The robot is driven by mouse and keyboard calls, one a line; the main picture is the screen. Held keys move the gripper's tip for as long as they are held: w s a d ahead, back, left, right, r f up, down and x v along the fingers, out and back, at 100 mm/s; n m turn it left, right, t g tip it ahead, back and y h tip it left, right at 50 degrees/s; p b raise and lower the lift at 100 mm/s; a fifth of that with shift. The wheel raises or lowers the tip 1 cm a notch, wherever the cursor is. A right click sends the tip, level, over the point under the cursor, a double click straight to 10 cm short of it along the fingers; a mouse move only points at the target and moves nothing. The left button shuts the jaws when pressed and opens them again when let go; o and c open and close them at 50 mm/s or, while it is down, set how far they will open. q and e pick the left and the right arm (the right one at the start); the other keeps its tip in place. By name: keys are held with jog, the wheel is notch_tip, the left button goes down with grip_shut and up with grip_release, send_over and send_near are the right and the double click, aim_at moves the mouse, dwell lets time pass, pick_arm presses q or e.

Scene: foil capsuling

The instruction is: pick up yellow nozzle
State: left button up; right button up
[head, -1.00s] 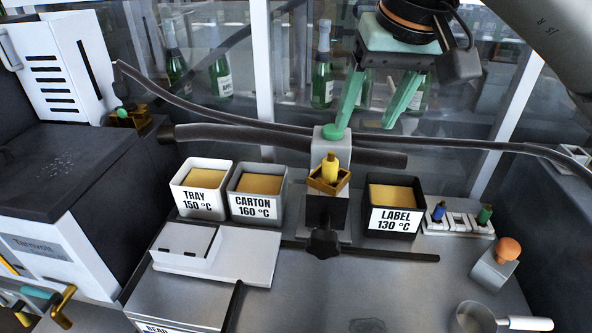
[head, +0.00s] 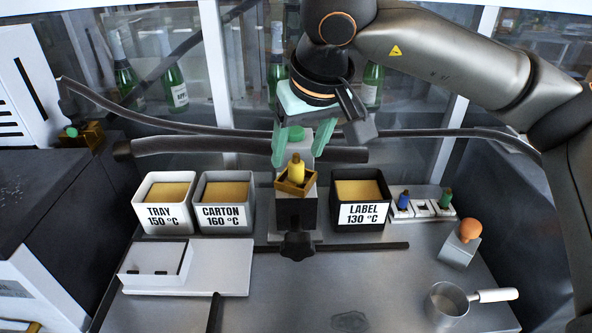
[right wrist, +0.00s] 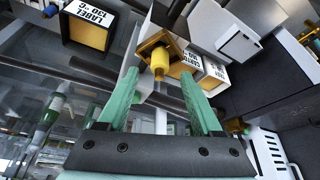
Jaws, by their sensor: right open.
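The yellow nozzle (head: 296,168) stands upright in a brass square holder (head: 295,187) on the grey post at the middle of the bench. In the right wrist view the nozzle (right wrist: 160,66) shows between and beyond the two green fingertips. My right gripper (head: 303,150) is open and empty, with its green fingers pointing down just behind and above the nozzle in the head view. In the right wrist view the gripper (right wrist: 157,84) has its fingers apart on either side of the nozzle's line; I cannot tell whether they touch it. My left gripper is not in view.
Tubs marked TRAY (head: 165,204), CARTON (head: 224,203) and LABEL (head: 361,201) flank the post. A rack (head: 423,206) holds blue and green nozzles at right. A dark hose (head: 240,150) runs behind the post. A small pan (head: 450,302) lies front right.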

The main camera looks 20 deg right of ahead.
aim_at(297, 155)
jog(key=x, duration=0.3)
jog(key=shift+w+d+f, duration=0.1)
jog(key=shift+c, duration=0.4)
grip_shut()
